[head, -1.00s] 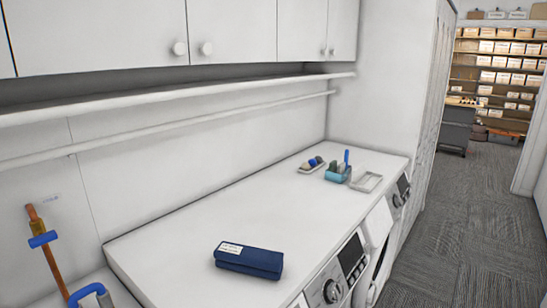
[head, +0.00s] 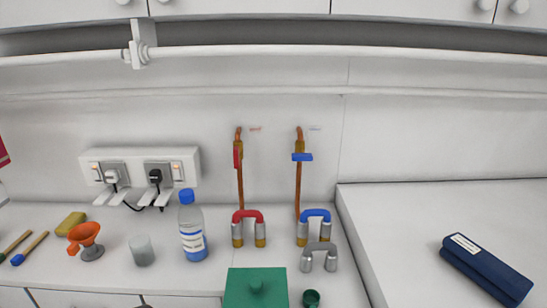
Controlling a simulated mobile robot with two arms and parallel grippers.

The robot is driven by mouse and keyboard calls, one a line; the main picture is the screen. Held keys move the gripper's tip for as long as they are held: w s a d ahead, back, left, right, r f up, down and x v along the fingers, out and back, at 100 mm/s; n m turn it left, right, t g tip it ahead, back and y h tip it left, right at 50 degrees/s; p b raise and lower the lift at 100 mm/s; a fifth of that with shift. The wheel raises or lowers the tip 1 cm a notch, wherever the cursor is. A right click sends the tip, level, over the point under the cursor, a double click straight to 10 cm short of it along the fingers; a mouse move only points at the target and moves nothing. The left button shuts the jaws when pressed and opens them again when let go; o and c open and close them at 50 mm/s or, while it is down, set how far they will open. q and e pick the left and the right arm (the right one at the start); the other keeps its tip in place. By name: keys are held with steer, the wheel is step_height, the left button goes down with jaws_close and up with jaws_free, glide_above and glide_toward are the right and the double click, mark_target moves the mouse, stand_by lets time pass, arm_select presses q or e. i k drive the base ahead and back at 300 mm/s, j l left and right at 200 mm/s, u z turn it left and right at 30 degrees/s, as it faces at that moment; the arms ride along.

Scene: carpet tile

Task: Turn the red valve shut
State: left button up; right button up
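The red valve (head: 237,155) is on the left of two copper pipes (head: 240,185) on the back wall, in the head view. Its red handle appears upright, lying along the pipe. The blue valve (head: 302,157) is on the right copper pipe (head: 298,190), with its handle level across the pipe. A red U-shaped hose piece (head: 247,215) stands below the red valve and a blue one (head: 315,213) below the blue valve. Neither of my grippers is in view.
A bottle (head: 191,230), a grey cup (head: 142,250) and an orange funnel-like thing (head: 84,235) stand left of the pipes. A grey U-shaped piece (head: 318,255) and a green box (head: 255,288) are in front. A rail (head: 240,55) runs above.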

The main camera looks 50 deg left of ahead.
mark_target(236, 149)
steer(key=u, duration=1.8)
